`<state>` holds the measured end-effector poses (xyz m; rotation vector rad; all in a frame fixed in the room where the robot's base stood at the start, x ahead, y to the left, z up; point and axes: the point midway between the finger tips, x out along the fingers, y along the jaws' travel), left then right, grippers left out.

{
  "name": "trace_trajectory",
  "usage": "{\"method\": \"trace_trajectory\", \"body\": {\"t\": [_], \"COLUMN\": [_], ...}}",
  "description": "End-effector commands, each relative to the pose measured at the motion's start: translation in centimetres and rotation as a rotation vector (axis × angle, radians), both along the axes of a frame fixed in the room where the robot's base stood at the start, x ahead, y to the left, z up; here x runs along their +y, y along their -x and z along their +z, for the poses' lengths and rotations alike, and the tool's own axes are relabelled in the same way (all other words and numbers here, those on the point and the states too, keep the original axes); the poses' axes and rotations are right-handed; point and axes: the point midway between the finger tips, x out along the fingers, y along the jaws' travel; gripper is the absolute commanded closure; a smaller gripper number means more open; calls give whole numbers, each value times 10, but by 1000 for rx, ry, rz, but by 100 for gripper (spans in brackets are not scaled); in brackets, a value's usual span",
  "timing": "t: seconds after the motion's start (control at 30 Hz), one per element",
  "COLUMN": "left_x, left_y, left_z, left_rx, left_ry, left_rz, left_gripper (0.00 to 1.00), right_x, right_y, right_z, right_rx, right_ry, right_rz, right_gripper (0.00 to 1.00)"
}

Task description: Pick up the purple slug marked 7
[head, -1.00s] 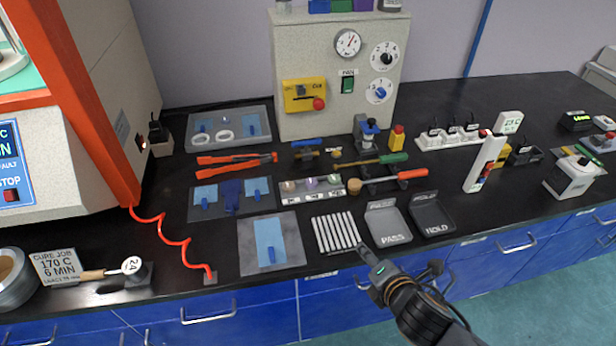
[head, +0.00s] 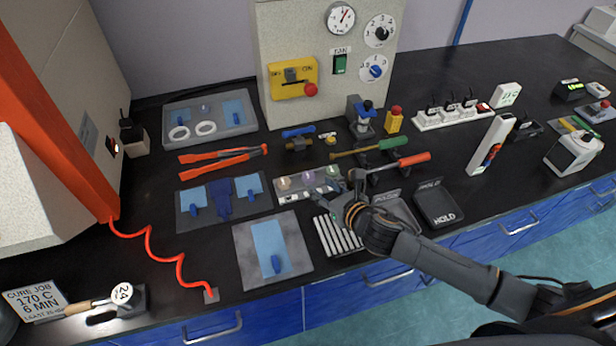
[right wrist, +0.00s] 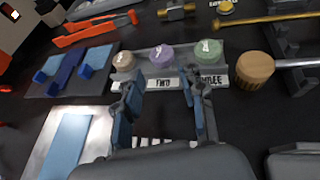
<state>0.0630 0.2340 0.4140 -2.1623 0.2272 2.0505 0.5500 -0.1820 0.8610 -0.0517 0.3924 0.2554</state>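The purple slug (head: 308,176) sits in the middle of a small grey slug rack (head: 288,198), between a tan slug (head: 284,183) and a green slug (head: 332,172). In the right wrist view the purple slug (right wrist: 162,54) shows a pale mark on top that looks like a 7. The rack's front has word labels, partly hidden. My right gripper (right wrist: 160,85) is open and empty, its fingers on the near side of the rack, with the purple slug beyond the gap between them. In the head view the right gripper (head: 332,190) covers the rack's right front. My left gripper is out of view.
A wooden cylinder (right wrist: 255,70) stands right of the rack, near tools with green (head: 393,143) and red (head: 414,159) handles. A slatted white rack (head: 335,238) lies under my right arm. Blue-sheeted plates (head: 228,201) lie to the left; the HOLD tray (head: 438,203) lies right.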

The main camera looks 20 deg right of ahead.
Motion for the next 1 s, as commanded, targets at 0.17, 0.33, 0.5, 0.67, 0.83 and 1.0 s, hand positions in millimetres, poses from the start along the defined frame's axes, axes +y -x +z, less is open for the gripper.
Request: {"method": "trace_trajectory", "body": {"t": [0.17,0.33,0.5,0.67,0.83,1.0], "left_x": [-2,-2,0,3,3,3], "left_y": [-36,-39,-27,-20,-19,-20], "left_z": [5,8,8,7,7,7], "left_rx": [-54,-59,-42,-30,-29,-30], "left_ry": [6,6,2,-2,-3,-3], "left_rz": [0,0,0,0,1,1], "left_gripper": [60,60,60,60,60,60], "right_x": [3,7,10,11,11,11], "right_y": [-12,-33,-46,-48,-47,-47], "right_z": [-6,-17,-23,-24,-24,-24], "right_rx": [0,2,1,1,1,1], "right_ry": [-1,-3,1,0,0,1], "right_rz": [-2,-2,-1,0,0,-1], "right_gripper": [60,60,60,60,76,85]}}
